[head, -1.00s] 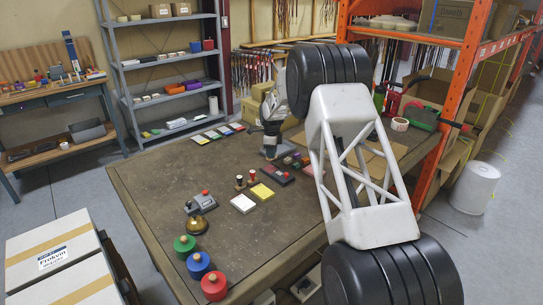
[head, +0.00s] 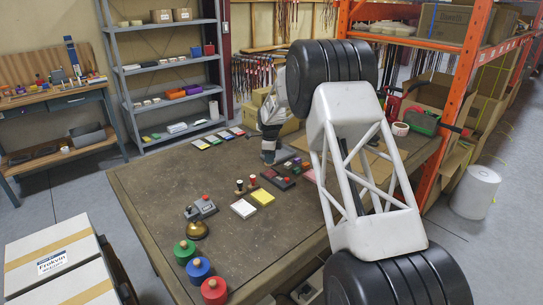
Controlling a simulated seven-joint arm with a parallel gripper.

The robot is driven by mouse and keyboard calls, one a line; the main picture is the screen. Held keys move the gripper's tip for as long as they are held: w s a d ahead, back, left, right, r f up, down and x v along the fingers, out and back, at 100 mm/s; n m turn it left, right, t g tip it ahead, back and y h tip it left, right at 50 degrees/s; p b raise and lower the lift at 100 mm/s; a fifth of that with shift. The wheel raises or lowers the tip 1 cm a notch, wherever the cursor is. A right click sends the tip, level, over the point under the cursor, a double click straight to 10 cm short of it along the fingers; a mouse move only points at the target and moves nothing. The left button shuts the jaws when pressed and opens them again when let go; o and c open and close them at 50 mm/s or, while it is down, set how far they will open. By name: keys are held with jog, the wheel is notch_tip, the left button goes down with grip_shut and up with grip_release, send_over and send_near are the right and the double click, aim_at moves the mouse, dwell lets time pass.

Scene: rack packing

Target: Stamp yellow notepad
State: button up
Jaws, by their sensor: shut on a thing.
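The yellow notepad (head: 263,197) lies flat on the table, just right of a white notepad (head: 243,208). Two small knobbed stamps (head: 246,184) stand behind the pads, one with a red top. A dark tray with red parts (head: 277,179) lies behind and right of the yellow notepad. My gripper (head: 268,160) points down near the table, behind the yellow notepad and apart from it. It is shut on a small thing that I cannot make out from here.
A grey device with a red knob (head: 201,208), a brass bell (head: 194,230) and green, blue and red round containers (head: 198,269) stand along the near left side. Several coloured pads (head: 219,136) lie at the back left. The table's left middle is clear.

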send_over(264, 197)
jog(key=shift+s+r, duration=0.1)
jog(key=shift+r, duration=0.05)
dwell(0.7)
jog(key=shift+f, duration=3)
jog(key=shift+f, duration=0.55)
notch_tip(264, 197, up, 7)
dwell(1.2)
dwell(0.7)
